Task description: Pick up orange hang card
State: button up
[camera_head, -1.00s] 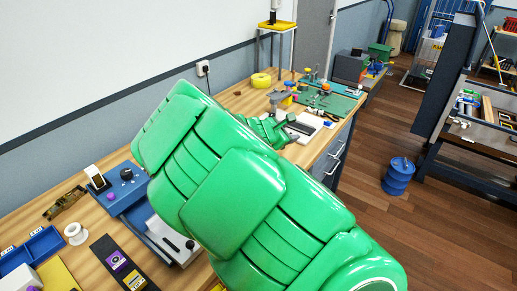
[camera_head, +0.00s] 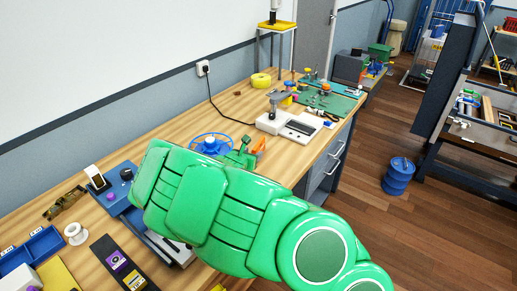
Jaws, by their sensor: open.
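A small orange piece (camera_head: 259,145), which looks like the orange hang card, is on the workbench just right of my gripper. It is partly covered, and its lower end cannot be made out. My gripper (camera_head: 243,148) is green, at the far end of my green arm, low over the bench in the middle of the view. Its jaws are open and small in the picture. The orange piece appears close beside the jaws; I cannot tell whether it touches them.
A blue spoked wheel (camera_head: 210,144) is left of my gripper. A white device (camera_head: 285,124) stands beyond it, with a yellow tape roll (camera_head: 261,80) farther back. A black strip (camera_head: 118,262) and blue trays (camera_head: 35,248) lie at the near left. Bare wood lies along the wall.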

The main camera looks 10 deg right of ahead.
aim_at(257, 149)
jog(key=shift+r+x, duration=0.1)
jog(key=shift+x, duration=1.35)
jog(key=shift+r+x, duration=0.15)
jog(key=shift+x, duration=1.3)
jog(key=shift+w, duration=0.1)
grip_shut()
